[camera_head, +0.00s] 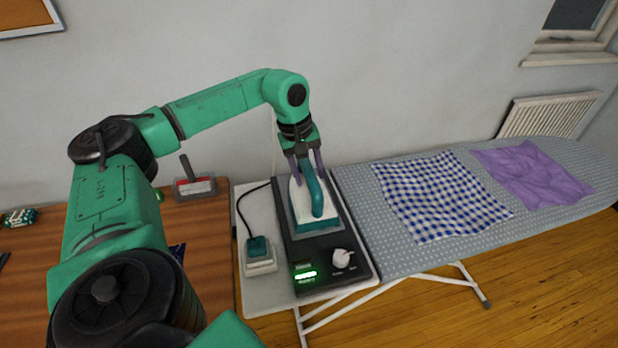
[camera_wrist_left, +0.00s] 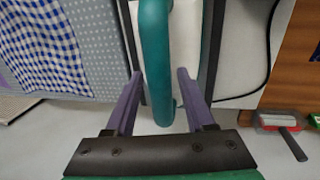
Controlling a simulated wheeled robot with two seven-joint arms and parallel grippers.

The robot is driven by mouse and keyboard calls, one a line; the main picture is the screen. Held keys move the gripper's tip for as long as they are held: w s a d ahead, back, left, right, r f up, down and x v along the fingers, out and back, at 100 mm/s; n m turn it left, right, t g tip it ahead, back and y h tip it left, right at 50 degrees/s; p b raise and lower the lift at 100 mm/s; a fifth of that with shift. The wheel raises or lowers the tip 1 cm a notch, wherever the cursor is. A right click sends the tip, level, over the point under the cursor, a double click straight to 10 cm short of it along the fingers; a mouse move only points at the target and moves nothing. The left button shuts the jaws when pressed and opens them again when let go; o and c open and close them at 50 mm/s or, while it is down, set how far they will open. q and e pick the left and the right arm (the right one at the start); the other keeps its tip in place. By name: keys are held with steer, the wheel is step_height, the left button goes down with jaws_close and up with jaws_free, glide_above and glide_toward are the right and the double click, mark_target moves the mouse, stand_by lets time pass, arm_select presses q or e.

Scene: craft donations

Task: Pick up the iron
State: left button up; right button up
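The iron (camera_head: 311,203) is white with a teal handle and a teal lower part. It stands on a black base (camera_head: 318,246) with a lit green display and a white knob, at the left end of the ironing board. My left gripper (camera_head: 305,170) is at the far end of the iron's handle, pointing down. In the left wrist view, the teal handle (camera_wrist_left: 156,60) runs between the two purple fingers of the gripper (camera_wrist_left: 158,92), with a gap on each side. The fingers are apart and not closed on it. My right gripper is not in view.
The grey dotted ironing board (camera_head: 400,258) carries a blue checked cloth (camera_head: 440,195) and a purple cloth (camera_head: 530,172). A black cord leads to a socket block (camera_head: 259,256) left of the base. A brush-like tool (camera_head: 195,185) lies on the wooden table (camera_head: 207,240). A wall stands behind.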

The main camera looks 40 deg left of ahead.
arm_select(q)
jaws_close()
steer(key=shift+w+r, duration=0.1)
steer(key=shift+r, duration=0.1)
